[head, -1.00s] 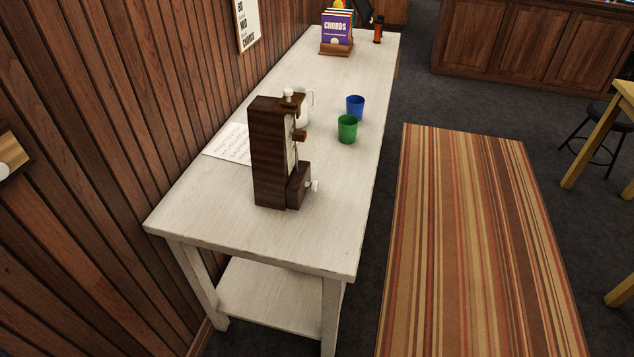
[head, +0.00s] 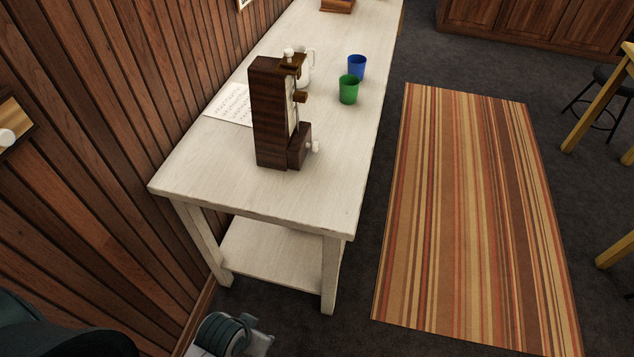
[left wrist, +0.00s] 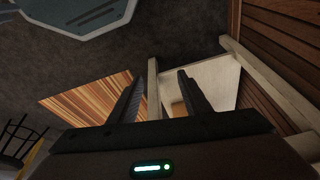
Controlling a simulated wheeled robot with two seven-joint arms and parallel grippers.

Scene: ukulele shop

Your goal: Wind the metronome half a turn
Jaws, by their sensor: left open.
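The metronome (head: 270,115) is a dark brown wooden case standing upright near the front end of the white table. A pale knob (head: 314,147) sticks out from the low block on its right side. A brass-brown weight (head: 299,97) and a white piece on top also show. My left gripper (left wrist: 157,95) is open and empty in the left wrist view, with the table and striped rug beyond it. In the head view my left arm shows at the bottom left, well short of the metronome; its fingertips are not visible there. My right gripper is in neither view.
The white table (head: 240,185) has a lower shelf (head: 270,250). A green cup (head: 348,90), a blue cup (head: 356,66), a white mug (head: 307,68) and a paper sheet (head: 230,103) lie beyond the metronome. A wooden wall runs along the left. The striped rug (head: 470,210) is clear.

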